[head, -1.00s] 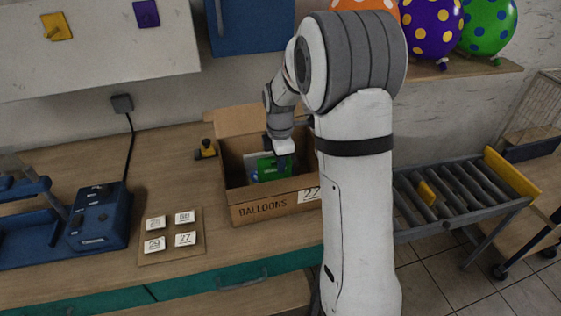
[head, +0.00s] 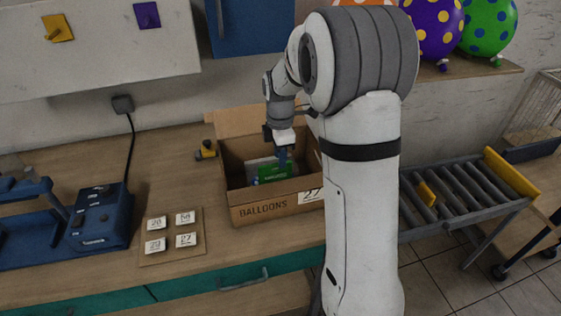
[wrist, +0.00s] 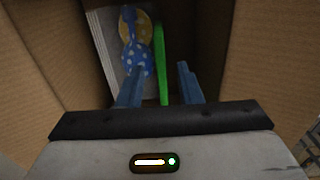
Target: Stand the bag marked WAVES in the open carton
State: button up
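The open carton (head: 262,212), printed BALLOONS, stands on the bench with its back flap up; its inner wall (wrist: 262,55) shows in the wrist view. A green bag (head: 273,174) stands upright inside it, its lettering too small to read. In the wrist view the green bag (wrist: 162,62) is seen edge-on as a thin strip. My gripper (wrist: 160,90) is above the carton's inside, its blue fingers apart on either side of the green bag, with gaps showing. A pale bag (wrist: 104,40) with balloon pictures stands beside the green one.
A board (head: 171,236) with several number tiles lies left of the carton. A blue machine (head: 98,217) stands further left. A small yellow-and-black object (head: 206,150) is near the carton's back left corner. A roller conveyor (head: 460,190) is at right. Balloons (head: 489,25) sit on a shelf.

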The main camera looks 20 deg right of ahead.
notch_tip(320, 180, up, 8)
jog(key=s+a+r+m+t, duration=0.1)
jog(key=s+r+m, duration=0.3)
jog(key=s+m, duration=0.6)
jog(key=s+f+m+t, duration=0.2)
jog(key=s+m, duration=0.6)
jog(key=s, duration=0.7)
jog(key=shift+s+a+f+b, duration=0.3)
jog(key=shift+f+b, duration=0.05)
jog(key=shift+f, duration=0.45)
